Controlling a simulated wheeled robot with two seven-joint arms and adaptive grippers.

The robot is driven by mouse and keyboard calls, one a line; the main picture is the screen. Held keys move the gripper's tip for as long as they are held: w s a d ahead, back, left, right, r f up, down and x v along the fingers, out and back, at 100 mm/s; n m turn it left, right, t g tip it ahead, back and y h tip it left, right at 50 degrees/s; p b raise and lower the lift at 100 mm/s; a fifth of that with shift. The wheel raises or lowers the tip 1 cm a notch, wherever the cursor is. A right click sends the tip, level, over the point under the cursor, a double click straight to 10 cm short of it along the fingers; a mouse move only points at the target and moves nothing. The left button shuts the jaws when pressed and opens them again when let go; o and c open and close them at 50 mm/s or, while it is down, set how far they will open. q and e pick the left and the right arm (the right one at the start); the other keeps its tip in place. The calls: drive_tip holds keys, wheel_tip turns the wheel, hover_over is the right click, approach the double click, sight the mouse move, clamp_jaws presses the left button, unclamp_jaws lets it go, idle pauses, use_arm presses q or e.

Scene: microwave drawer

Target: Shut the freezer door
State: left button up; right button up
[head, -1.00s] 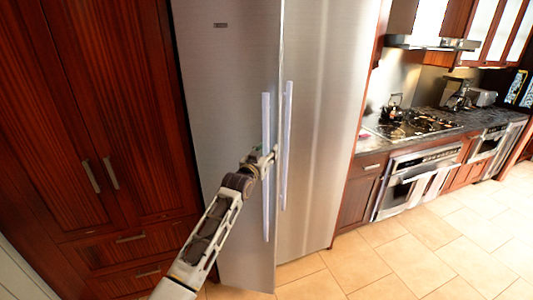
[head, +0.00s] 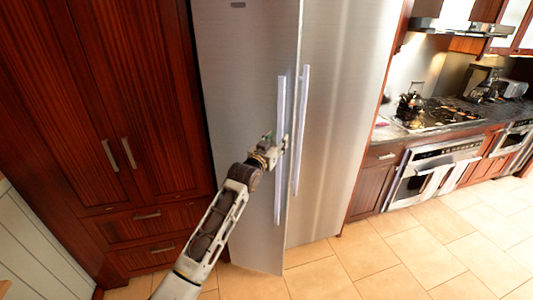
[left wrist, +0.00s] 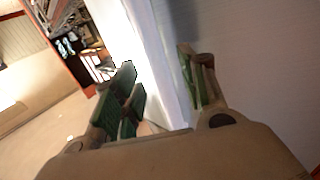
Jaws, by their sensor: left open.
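The tall steel fridge-freezer has two doors. Its left door (head: 235,100), which I take to be the freezer door, stands slightly ajar, its lower edge jutting forward of the right door (head: 345,120). The left door's long pale handle (head: 280,190) is upright beside the right door's handle (head: 300,130). My left gripper (head: 282,143) is at the left handle, about mid-height. In the left wrist view, my open gripper's green-padded fingers (left wrist: 160,75) are on either side of a bright upright bar, apparently that handle; contact cannot be told. My right gripper is out of view.
Dark wooden cabinets (head: 110,120) stand close on the left. A counter with a stove (head: 430,115) and an oven (head: 435,170) is on the right. The tiled floor (head: 400,250) is clear in front.

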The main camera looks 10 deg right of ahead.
use_arm(q)
drive_tip(key=v, duration=0.8)
idle(0.4)
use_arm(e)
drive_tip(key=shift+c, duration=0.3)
